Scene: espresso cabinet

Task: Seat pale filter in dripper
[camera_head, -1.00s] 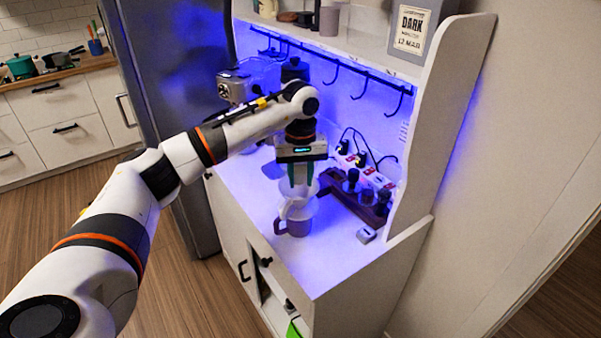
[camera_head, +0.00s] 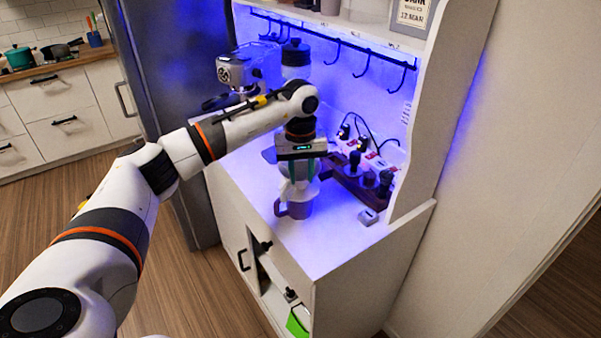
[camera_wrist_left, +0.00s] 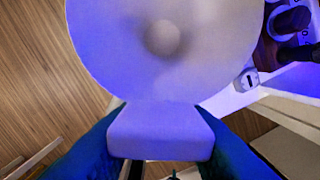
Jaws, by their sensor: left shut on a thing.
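My left gripper (camera_head: 301,170) hangs over the counter with its green fingers pointing down. It is shut on the tab of the pale filter (camera_wrist_left: 120,55), a wide round cone with a round spot at its centre in the left wrist view. In the head view the white dripper (camera_head: 294,193) sits on a purple-brown mug (camera_head: 299,210). The filter is directly at the dripper's top, and the two pale shapes overlap. I cannot tell whether the filter touches or rests inside the dripper. In the wrist view the filter hides the dripper and mug. My right gripper is not in view.
A dark wooden rack (camera_head: 352,186) with dark-handled tools stands right of the mug. A small grey box (camera_head: 368,217) is near the counter's right side. A power strip and cables are behind. The espresso machine (camera_head: 236,72) is at the back left. The front counter is clear.

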